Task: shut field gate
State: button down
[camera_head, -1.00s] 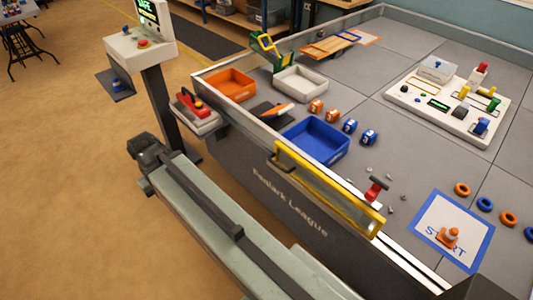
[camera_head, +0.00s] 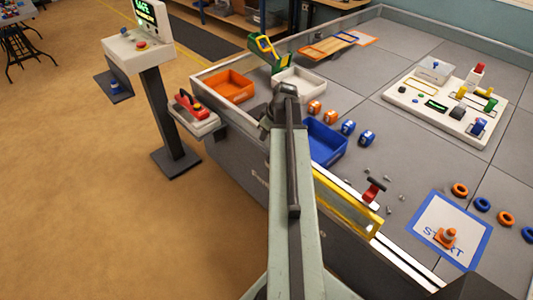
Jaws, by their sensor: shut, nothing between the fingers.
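The field gate (camera_head: 362,214) is a clear panel in a yellow frame at the near edge of the grey playing field. Its right part shows; my arm covers its left part, including the black handle seen earlier. White strips run along the field edge beside and behind the gate's right part. I cannot tell how large any gap at its left end is. My arm reaches up from the bottom across the gate to a dark joint above the field wall, near the blue tray. My gripper's fingers do not show; they are hidden behind or below the arm.
A blue tray (camera_head: 327,157), a white tray (camera_head: 318,88) and an orange tray (camera_head: 249,91) stand inside the wall. A red-handled post (camera_head: 373,190) is just behind the gate. A control stand (camera_head: 164,115) is at left. The floor (camera_head: 90,220) at left is clear.

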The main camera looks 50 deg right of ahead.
notch_tip(320, 180, down, 10)
jog(key=b, duration=1)
jog(key=shift+s+f, duration=0.15)
jog(key=shift+s, duration=0.05)
